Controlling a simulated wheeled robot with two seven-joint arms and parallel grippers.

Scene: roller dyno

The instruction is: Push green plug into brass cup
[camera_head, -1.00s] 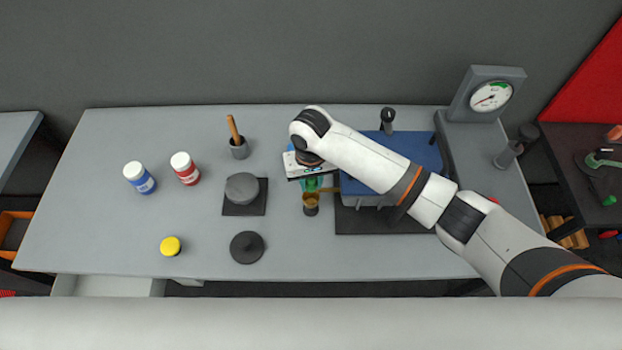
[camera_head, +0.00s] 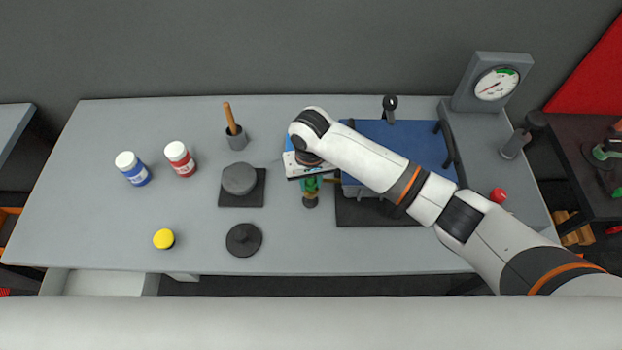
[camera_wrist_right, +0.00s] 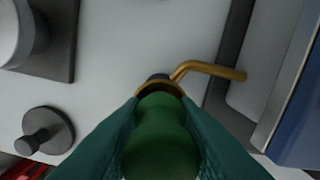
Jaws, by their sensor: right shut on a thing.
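The green plug (camera_head: 311,184) is held upright between the teal fingers of my right gripper (camera_head: 312,181), over the brass cup (camera_head: 310,194). In the right wrist view the plug (camera_wrist_right: 160,138) fills the space between the two fingers. The brass cup's rim (camera_wrist_right: 158,86) shows just beyond the plug's lower end, with a bent brass pipe (camera_wrist_right: 212,69) running off to the right. The plug hides the cup's mouth, so I cannot tell how deep it sits. My left gripper is not in view.
A blue-topped machine (camera_head: 405,140) stands close right of the cup. A dial gauge (camera_head: 495,83) is at the back right. Left are a grey knob on a dark pad (camera_head: 239,180), a dark round lid (camera_head: 244,240), two bottles and a yellow cap (camera_head: 163,239). The front middle is clear.

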